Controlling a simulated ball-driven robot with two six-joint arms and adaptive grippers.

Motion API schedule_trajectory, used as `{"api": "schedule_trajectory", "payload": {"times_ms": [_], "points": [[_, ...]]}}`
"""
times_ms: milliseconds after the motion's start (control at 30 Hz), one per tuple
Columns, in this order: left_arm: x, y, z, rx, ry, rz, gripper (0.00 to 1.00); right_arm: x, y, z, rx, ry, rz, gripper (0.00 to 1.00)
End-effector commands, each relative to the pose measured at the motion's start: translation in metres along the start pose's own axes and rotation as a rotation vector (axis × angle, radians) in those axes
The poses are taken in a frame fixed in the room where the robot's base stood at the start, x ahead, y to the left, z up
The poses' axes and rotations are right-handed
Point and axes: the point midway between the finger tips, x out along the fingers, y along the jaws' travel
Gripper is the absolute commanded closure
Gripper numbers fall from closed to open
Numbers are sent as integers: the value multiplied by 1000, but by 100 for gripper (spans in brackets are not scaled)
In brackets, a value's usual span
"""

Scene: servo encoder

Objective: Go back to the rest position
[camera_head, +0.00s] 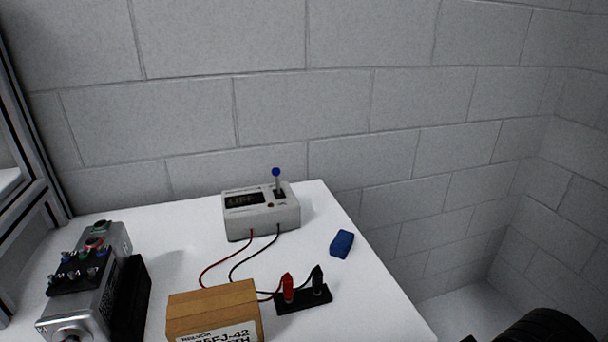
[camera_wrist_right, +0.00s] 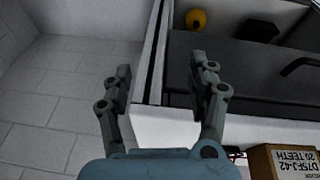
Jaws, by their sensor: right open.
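My right gripper (camera_wrist_right: 158,85) is open and empty in the right wrist view, its two fingers well apart. It is over the edge of the white table, with bare floor to its left. In the head view a dark rounded part at the lower right corner seems to be part of my right arm, and no fingers show there. My left gripper is in neither view.
On the white table (camera_head: 335,285) stand a power supply (camera_head: 262,212) with a blue-topped lever, a cardboard box (camera_head: 214,311), a black terminal block (camera_head: 304,298), a blue block (camera_head: 342,244) and a grey motor unit (camera_head: 85,290). The wrist view shows a yellow ball (camera_wrist_right: 196,19).

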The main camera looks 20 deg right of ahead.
Motion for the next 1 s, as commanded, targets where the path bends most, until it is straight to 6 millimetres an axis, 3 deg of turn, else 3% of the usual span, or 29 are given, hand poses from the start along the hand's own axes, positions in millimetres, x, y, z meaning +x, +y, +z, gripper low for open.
{"api": "schedule_trajectory", "payload": {"times_ms": [33,167,267,400,500,600,733,867,1000], "points": [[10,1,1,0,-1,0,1,29,-1,10,2,-15,0,41],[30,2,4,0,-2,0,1,103,-3,40,7,-42,-1,41],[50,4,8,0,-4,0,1,174,-6,79,12,-70,-3,41],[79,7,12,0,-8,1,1,263,-12,151,19,-113,-6,41],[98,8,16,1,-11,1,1,313,-17,209,24,-141,-8,41],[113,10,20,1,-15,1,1,345,-23,261,28,-166,-11,41],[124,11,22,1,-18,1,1,364,-28,308,32,-185,-14,41],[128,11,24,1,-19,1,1,368,-30,330,33,-193,-15,41],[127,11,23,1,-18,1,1,367,-30,333,33,-193,-15,41]]}}
